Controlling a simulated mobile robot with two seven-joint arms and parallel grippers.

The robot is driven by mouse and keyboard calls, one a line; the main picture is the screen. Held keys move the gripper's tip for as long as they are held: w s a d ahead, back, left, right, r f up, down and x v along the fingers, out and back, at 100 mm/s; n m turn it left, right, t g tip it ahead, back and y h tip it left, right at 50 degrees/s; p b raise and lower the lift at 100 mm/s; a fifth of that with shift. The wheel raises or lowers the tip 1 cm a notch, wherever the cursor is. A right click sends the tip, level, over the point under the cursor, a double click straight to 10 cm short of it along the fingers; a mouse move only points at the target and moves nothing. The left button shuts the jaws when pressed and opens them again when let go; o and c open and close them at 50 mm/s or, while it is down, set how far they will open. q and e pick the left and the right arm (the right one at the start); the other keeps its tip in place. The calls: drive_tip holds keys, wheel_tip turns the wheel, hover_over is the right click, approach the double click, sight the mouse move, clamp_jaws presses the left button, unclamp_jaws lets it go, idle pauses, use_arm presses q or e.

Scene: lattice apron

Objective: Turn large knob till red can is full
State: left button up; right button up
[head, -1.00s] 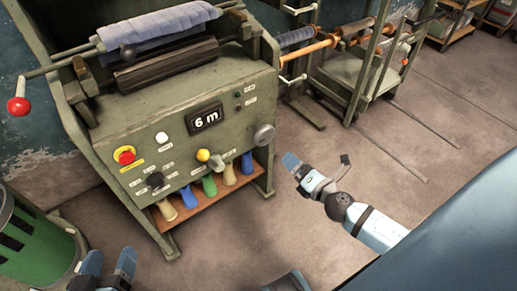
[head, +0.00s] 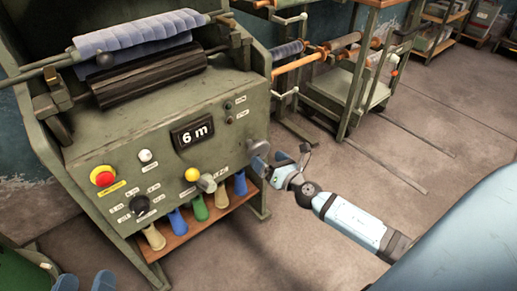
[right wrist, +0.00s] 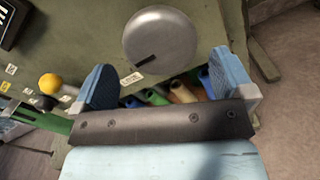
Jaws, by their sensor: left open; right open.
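The large round grey knob (head: 258,146) is on the right end of the machine's green front panel. It also shows in the right wrist view (right wrist: 160,38), as a smooth disc with a dark slot near its lower edge. My right gripper (head: 280,158) is open beside the knob. In the right wrist view its blue fingers (right wrist: 163,74) stand apart, with the knob ahead of the gap and nothing between them. Contact with the knob cannot be told. My left gripper (head: 85,282) is open and empty at the bottom left edge, mostly cut off. No red can shows.
The panel display (head: 193,133) reads 6 m. A red button (head: 103,176), a yellow-balled lever (head: 192,174) and a black dial (head: 140,205) are left of the knob. Coloured cones stand on the low shelf (head: 180,240). Floor on the right is open.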

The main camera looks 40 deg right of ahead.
sight(261, 154)
drive_tip(key=w, duration=0.5)
drive_tip(key=shift+a, duration=0.25)
use_arm(q)
drive_tip(key=shift+r, duration=0.35)
use_arm(e)
drive_tip(key=c, duration=0.7)
use_arm(q)
drive_tip(key=shift+f, duration=0.15)
use_arm(e)
drive_tip(key=shift+m, duration=0.3)
